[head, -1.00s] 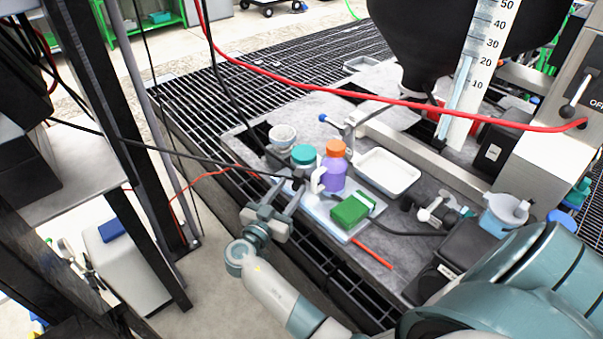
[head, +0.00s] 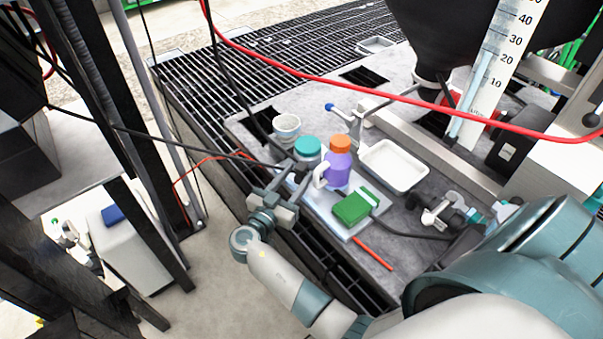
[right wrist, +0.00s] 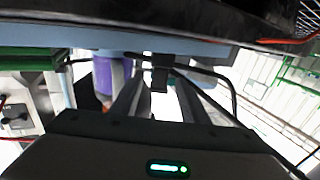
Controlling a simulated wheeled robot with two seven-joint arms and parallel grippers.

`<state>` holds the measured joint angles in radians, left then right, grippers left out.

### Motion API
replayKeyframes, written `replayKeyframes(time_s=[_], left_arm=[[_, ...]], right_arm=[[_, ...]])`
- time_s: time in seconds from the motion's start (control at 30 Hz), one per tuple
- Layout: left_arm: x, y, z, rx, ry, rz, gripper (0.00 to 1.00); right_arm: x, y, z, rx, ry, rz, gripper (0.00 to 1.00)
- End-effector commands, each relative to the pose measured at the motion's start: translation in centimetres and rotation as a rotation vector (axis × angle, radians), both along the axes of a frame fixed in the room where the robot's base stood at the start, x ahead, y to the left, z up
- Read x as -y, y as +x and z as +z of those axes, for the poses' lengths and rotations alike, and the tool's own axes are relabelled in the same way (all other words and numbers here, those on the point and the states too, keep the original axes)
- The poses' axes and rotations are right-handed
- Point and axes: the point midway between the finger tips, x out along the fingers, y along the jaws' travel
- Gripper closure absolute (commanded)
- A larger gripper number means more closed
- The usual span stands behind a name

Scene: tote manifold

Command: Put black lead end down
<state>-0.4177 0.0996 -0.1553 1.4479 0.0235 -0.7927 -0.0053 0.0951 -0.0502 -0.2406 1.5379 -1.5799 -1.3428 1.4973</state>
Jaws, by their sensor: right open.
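A black lead (head: 215,146) runs from the rack at the left to the near edge of the grey bench. Its end lies by the fingertips of my right gripper (head: 292,172), beside the teal-lidded jar (head: 307,150) and the purple bottle (head: 336,168). In the right wrist view, a black block on a black cable (right wrist: 160,78) shows between and beyond the open fingers (right wrist: 157,100). I cannot tell whether the lead end rests on the pale blue tray (head: 322,204) or hangs just above it. My left gripper is out of view.
A green sponge (head: 351,208) lies on the tray, with a red pencil (head: 372,253) nearby. A white tray (head: 394,166) and a white cup (head: 286,127) stand behind. A red cable (head: 400,104) crosses above the bench. A thin red wire (head: 190,180) hangs at the left.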

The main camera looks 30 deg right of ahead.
Motion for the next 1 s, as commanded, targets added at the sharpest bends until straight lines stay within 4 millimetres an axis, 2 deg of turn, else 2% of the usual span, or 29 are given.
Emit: replayKeyframes(time_s=[0.13,0.17,0.3,0.33,0.73,0.87,1.0], left_arm=[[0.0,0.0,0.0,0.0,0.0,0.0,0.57],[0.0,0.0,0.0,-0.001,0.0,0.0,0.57],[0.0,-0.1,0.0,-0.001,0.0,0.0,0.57],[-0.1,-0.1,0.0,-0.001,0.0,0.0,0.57],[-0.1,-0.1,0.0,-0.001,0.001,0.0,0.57],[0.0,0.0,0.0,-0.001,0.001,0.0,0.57],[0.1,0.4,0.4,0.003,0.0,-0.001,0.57]], right_arm=[[0.0,0.0,0.0,0.0,0.0,0.0,0.59],[0.0,0.0,0.0,0.0,0.0,0.0,0.64],[0.0,0.0,0.0,0.0,0.0,0.0,0.98],[0.0,0.0,0.0,0.0,0.0,0.0,1.0],[0.0,0.0,0.5,0.002,0.0,0.0,1.0],[0.0,0.0,1.5,0.004,0.001,-0.001,1.0],[0.0,0.0,3.5,0.005,0.001,-0.002,1.0]])
